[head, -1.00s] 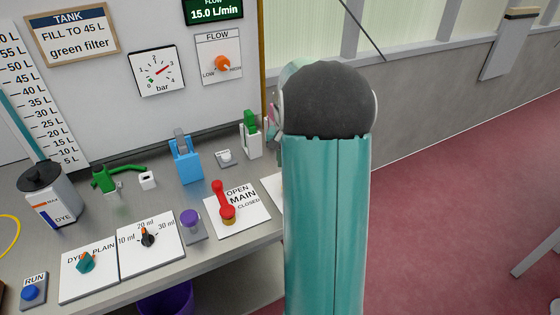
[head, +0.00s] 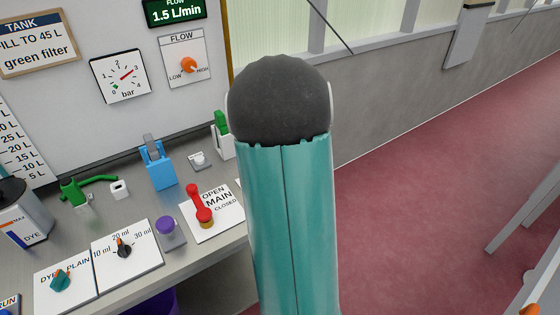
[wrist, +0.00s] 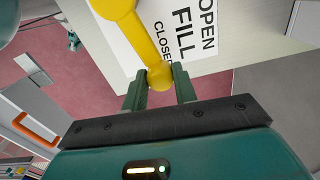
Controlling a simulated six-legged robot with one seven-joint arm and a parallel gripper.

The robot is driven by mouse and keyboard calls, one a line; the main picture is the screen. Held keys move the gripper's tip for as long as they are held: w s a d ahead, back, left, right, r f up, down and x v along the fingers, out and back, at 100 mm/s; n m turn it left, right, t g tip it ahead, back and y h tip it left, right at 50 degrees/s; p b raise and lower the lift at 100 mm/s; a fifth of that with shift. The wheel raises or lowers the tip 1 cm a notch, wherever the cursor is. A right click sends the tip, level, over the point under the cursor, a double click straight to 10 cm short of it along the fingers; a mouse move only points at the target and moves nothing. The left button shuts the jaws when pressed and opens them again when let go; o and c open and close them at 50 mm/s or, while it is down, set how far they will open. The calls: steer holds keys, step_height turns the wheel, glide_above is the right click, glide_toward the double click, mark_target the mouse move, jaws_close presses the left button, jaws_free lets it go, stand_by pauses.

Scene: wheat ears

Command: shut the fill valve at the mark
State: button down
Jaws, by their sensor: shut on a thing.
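The fill valve's yellow handle (wrist: 143,38) runs down from its hub at the top of the wrist view. It lies beside the word CLOSED on the white OPEN–FILL–CLOSED plate (wrist: 190,22). My gripper (wrist: 159,90) is shut on the handle's rounded end. In the head view my arm hides the valve and the gripper. The flow display (head: 175,10) reads 1.5 L/min. The tank scale (head: 14,145) shows only its lower marks, and the liquid level is out of view. The sign (head: 36,42) says to fill to 45 L, green filter.
A purple-topped piece (head: 166,226), a blue holder (head: 159,170) and a green-handled piece (head: 222,127) are also on the bench. Red floor (head: 430,165) lies open to the right.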

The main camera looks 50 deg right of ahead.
steer(key=shift+s+a+m, duration=0.15)
steer(key=shift+s+m, duration=0.8)
steer(key=shift+m, duration=0.25)
steer(key=c, duration=1.1)
jaws_free()
steer(key=shift+s, duration=0.1)
step_height(320, 180, up, 14)
steer(key=shift+f, duration=0.1)
